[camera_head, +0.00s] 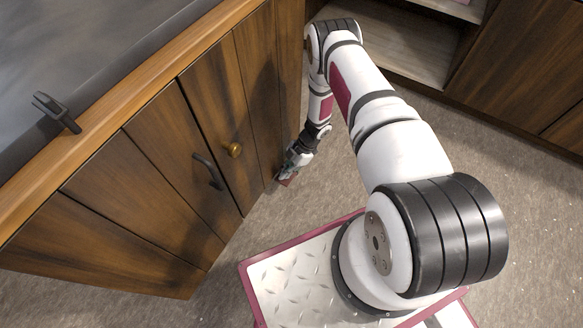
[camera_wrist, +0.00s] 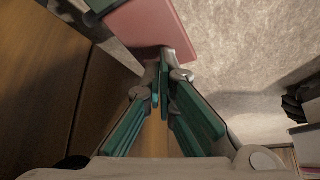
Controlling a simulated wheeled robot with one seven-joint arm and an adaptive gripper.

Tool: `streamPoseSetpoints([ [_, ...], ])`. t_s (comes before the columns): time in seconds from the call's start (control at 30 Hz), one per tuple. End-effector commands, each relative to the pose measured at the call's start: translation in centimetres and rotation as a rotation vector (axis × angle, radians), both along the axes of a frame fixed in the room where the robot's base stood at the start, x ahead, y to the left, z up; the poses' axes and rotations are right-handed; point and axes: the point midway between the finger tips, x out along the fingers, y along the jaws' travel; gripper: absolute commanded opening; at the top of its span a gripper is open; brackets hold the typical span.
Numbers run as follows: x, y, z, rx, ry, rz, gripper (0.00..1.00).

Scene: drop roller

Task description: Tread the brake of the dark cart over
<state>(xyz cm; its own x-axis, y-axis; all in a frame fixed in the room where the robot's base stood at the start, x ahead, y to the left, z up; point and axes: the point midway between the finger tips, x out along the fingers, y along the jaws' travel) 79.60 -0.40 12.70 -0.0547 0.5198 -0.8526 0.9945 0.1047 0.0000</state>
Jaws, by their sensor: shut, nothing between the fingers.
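The dark wooden unit (camera_head: 150,180), which I take for the dark cart, has a grey top and plank sides at the left of the head view. A small reddish piece (camera_head: 286,182) shows low by its far corner, just above the floor. In the wrist view a flat pink plate (camera_wrist: 150,25) with a green part beside it lies just beyond my fingertips; it may be the brake pedal. My gripper (camera_head: 289,173) is shut and empty, pointing down beside the unit. Its fingertips (camera_wrist: 163,75) are close to the plate's edge; I cannot tell whether they touch.
A dark lever-like fitting (camera_head: 57,111) sits on the unit's top edge. A dark handle (camera_head: 207,170) and a round knob (camera_head: 234,150) stick out from its side. Wooden cabinets (camera_head: 510,70) stand at the back right. Speckled floor (camera_head: 310,195) is clear between them.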

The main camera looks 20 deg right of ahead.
Motion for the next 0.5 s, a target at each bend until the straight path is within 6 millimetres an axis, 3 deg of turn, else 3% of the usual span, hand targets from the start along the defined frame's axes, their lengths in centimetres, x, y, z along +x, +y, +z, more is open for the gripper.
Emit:
streamPoseSetpoints([
  [0.5,0.01,0.0,-0.72,0.0,-0.001,0.001,0.0],
])
